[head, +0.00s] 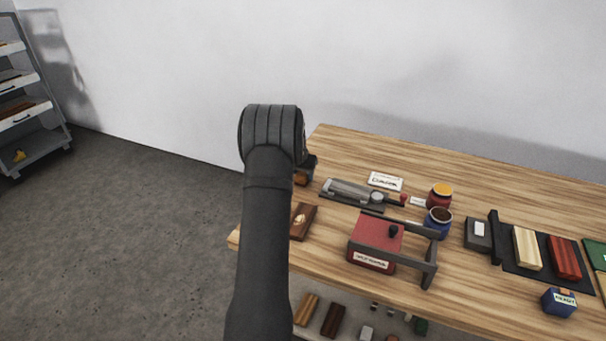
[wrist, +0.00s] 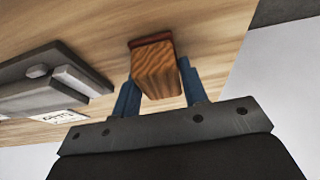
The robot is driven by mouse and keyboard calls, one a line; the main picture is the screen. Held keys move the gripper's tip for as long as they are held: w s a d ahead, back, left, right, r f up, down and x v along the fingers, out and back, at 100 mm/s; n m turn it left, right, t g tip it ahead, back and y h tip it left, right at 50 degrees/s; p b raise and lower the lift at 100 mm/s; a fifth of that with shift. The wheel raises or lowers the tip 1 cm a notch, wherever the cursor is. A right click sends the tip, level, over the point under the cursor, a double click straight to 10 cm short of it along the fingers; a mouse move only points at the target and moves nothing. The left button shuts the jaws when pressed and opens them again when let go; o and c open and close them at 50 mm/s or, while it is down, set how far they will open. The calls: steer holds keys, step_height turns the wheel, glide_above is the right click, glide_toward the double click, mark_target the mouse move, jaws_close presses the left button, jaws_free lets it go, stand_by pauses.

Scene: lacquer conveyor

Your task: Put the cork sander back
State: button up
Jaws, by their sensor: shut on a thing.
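The cork sander (wrist: 158,75), an orange-brown block with a dark red pad along its far edge, sits between the blue fingers of my gripper (wrist: 160,95) in the wrist view. The gripper is shut on it. The red pad is at or close to the wooden table top; I cannot tell whether it touches. In the head view my arm hides most of the gripper, and a small brown part of the sander (head: 301,179) shows at the table's left end.
The table (head: 340,143) has a grey caliper-like tool (head: 352,192) right of the gripper, a white label card (head: 385,181), a dark brown block (head: 302,221), a red box with a grey frame (head: 372,242) and jars (head: 439,195). A shelf rack (head: 35,120) stands far left.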

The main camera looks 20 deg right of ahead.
steer(key=shift+f, duration=0.15)
steer(key=o, duration=0.9)
steer(key=shift+o, duration=0.2)
steer(key=v, duration=1.2)
